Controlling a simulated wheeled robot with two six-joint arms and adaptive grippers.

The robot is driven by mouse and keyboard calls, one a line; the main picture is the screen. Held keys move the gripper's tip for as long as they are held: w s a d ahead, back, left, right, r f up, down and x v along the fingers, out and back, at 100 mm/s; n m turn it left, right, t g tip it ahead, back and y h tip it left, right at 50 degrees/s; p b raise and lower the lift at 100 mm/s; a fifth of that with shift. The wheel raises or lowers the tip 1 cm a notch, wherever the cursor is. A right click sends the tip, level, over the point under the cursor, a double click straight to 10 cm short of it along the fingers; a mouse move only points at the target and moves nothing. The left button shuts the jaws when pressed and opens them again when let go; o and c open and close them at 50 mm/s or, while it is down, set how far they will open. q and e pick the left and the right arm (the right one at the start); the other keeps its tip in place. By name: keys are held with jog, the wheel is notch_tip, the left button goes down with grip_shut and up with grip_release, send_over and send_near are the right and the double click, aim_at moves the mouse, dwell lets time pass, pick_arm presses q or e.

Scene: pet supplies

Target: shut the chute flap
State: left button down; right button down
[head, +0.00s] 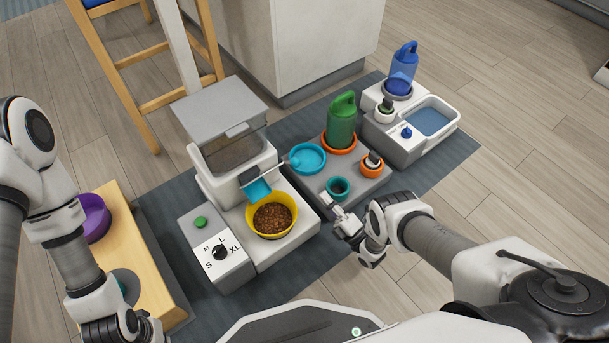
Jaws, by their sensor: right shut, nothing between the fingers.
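The feeder has a grey lid, a see-through hopper (235,153) with brown contents, and a white body. Its blue chute flap (257,190) slopes out from the front of the chute, above a yellow bowl (283,229) of brown kibble; it looks open. My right gripper (333,207) is shut and empty, right of the yellow bowl and near a small teal cup (339,187). It is apart from the flap. My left gripper (148,328) is at the bottom left edge, partly cut off; its fingers are unclear.
A dial box (222,270) with a green button stands left of the yellow bowl. A grey tray (376,184) holds a green bottle (341,124), a light-blue bowl (308,158) and an orange cup. A water unit (440,118) stands behind right. A purple bowl (95,219) sits left.

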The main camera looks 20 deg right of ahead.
jog(key=b+x, duration=0.6)
jog(key=x, duration=0.3)
jog(key=shift+w, duration=0.3)
jog(key=shift+a+r, duration=0.1)
jog(key=shift+a, duration=0.05)
